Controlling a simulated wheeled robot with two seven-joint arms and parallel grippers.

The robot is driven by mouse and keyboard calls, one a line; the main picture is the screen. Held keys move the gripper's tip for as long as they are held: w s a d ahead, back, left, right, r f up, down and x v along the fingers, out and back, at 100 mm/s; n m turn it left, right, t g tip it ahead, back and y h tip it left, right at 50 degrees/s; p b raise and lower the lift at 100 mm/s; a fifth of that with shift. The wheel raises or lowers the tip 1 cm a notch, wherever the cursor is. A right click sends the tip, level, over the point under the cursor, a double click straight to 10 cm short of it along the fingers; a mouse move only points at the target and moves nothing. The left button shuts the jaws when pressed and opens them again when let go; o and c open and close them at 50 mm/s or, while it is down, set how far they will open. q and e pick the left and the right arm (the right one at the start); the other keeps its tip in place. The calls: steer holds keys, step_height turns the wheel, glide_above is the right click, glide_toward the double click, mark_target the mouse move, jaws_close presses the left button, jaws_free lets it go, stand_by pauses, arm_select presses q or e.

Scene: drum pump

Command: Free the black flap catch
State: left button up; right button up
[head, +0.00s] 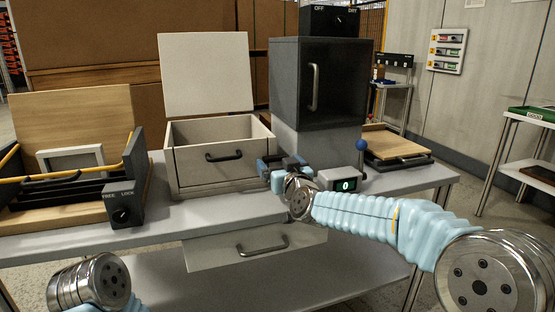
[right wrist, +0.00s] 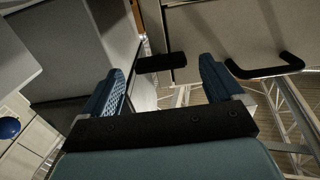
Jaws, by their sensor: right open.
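The black catch (right wrist: 162,62) shows in the right wrist view as a short dark bar at the edge of a beige panel (right wrist: 222,30). In the head view it is hidden or too small to make out behind my gripper. My right gripper (head: 282,163) is open at the front right corner of the beige box (head: 190,135). In the right wrist view its two blue fingers (right wrist: 163,82) stand on either side of the bar, with an apparent gap to each. I cannot tell the depth between them. My left gripper is out of view.
A dark cabinet (head: 345,80) stands behind my right gripper, and a display box (head: 343,179) sits right of it. A FREE/LOCK knob box (head: 124,204) stands at left. A black handle (head: 224,156) is on the box front. A handled beige panel (head: 215,252) is below the table edge.

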steer(key=shift+x, duration=0.9)
steer(key=c, duration=1)
steer(key=shift+c, duration=0.2)
